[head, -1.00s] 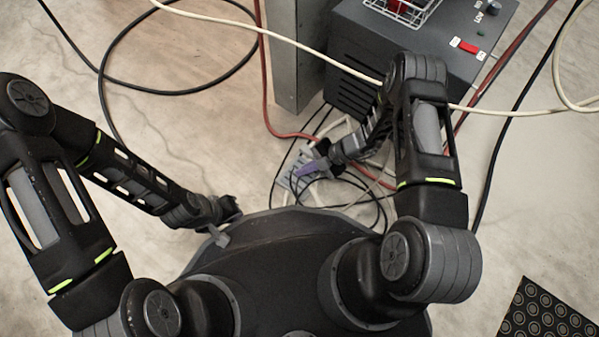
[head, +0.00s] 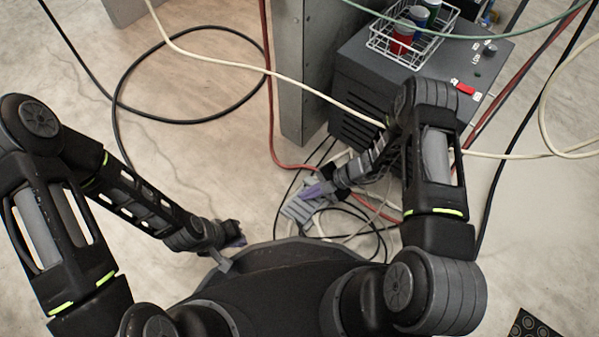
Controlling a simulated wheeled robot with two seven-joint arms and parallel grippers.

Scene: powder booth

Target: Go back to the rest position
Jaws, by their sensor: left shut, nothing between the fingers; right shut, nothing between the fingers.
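My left gripper (head: 234,234) is low at the left of my base, seen small and dark against the bare floor. It is shut and holds nothing. My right arm reaches down and forward, and my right gripper (head: 318,190), with purplish fingers, is shut and empty. It is over or beside a grey power strip (head: 297,211) on the floor; I cannot tell whether it touches the strip. Part of the strip is hidden behind the gripper.
A dark grey control unit (head: 362,75) with a red switch carries a white wire basket (head: 408,52) of cans. A grey metal post (head: 305,75) stands beside it. Cream, red, black and green cables cross the area. A dark patterned mat (head: 530,327) lies lower right. Floor at left is mostly open.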

